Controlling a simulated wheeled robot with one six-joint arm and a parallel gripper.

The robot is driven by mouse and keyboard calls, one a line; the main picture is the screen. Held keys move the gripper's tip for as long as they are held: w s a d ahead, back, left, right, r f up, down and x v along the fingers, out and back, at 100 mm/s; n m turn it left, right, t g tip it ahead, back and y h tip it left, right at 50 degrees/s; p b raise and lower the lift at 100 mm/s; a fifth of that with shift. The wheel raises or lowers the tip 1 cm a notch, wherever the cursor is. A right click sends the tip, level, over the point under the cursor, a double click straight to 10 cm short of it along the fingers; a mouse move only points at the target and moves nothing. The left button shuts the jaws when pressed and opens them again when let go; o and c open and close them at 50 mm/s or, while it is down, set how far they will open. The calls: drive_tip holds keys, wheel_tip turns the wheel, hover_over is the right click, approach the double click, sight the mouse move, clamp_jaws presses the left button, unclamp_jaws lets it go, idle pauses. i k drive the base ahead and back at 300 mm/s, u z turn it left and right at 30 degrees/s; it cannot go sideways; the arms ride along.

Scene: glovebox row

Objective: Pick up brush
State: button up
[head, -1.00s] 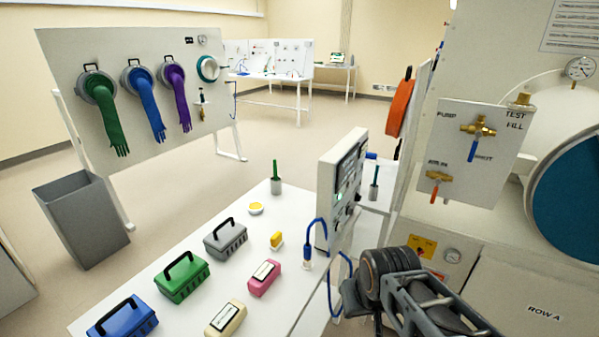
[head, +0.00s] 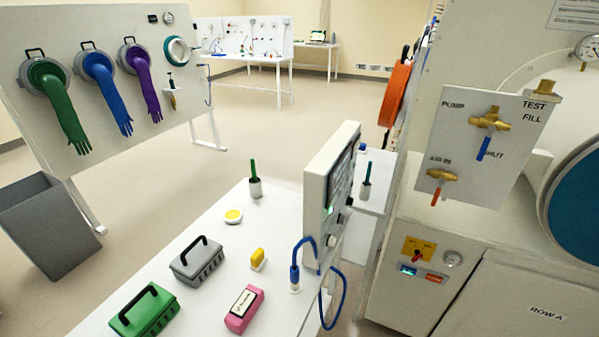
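No thing in the head view is clearly a brush. A green-handled tool (head: 253,168) stands upright in a small pale cup (head: 256,189) at the far end of the white table. A similar green-handled tool (head: 367,172) stands in a holder (head: 365,191) behind the upright control box. A small tool with a tan lower part (head: 173,101) is on the glove panel. I cannot tell which of these is the brush. My gripper is out of view.
The white table (head: 212,262) holds a grey toolbox (head: 197,261), a green toolbox (head: 146,310), a pink block (head: 244,308), a yellow piece (head: 258,259) and a control box (head: 331,195). A grey bin (head: 45,235) stands left. Floor beyond the table is clear.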

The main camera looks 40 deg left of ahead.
sight(252, 160)
drive_tip(key=z, duration=0.1)
drive_tip(key=k, duration=2.15)
drive_tip(key=u, duration=3.05)
drive_tip(key=i, duration=3.9)
drive_tip(key=z, duration=2.95)
drive_tip(key=i, duration=0.95)
drive_tip(key=u, duration=0.05)
